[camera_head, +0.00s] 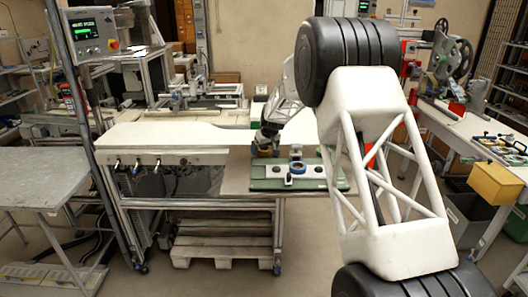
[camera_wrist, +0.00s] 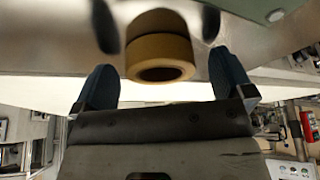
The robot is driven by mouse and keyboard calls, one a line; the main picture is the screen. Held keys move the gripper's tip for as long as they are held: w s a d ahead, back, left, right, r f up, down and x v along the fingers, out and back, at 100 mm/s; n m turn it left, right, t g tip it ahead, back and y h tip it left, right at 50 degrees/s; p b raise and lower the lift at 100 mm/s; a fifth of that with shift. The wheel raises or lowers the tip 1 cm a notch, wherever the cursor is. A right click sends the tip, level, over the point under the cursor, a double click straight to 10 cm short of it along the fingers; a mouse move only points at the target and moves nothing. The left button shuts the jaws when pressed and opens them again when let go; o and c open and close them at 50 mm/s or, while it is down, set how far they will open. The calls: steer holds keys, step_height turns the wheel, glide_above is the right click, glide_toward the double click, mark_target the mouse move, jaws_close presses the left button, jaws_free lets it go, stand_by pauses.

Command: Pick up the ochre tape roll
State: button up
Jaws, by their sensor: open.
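The ochre tape roll (camera_wrist: 161,50) is at the top middle of the wrist view, its round hole facing the camera. A darker band above it looks like its reflection in a shiny surface. My gripper (camera_wrist: 161,70) is open, with one blue finger on each side of the roll and a visible gap on both sides. In the head view the roll (camera_head: 265,151) shows small and partly hidden below my gripper (camera_head: 266,142), at the right part of the white bench.
A blue roll (camera_head: 298,168) sits on a green board (camera_head: 270,184) to the right of the ochre roll. The white bench (camera_head: 165,135) is largely clear to the left. A yellow bin (camera_head: 495,183) hangs at the right bench. My arm fills the head view's right middle.

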stand_by(0.5)
steer(key=c, duration=1)
steer(key=shift+r, duration=0.1)
steer(key=shift+r, duration=4.95)
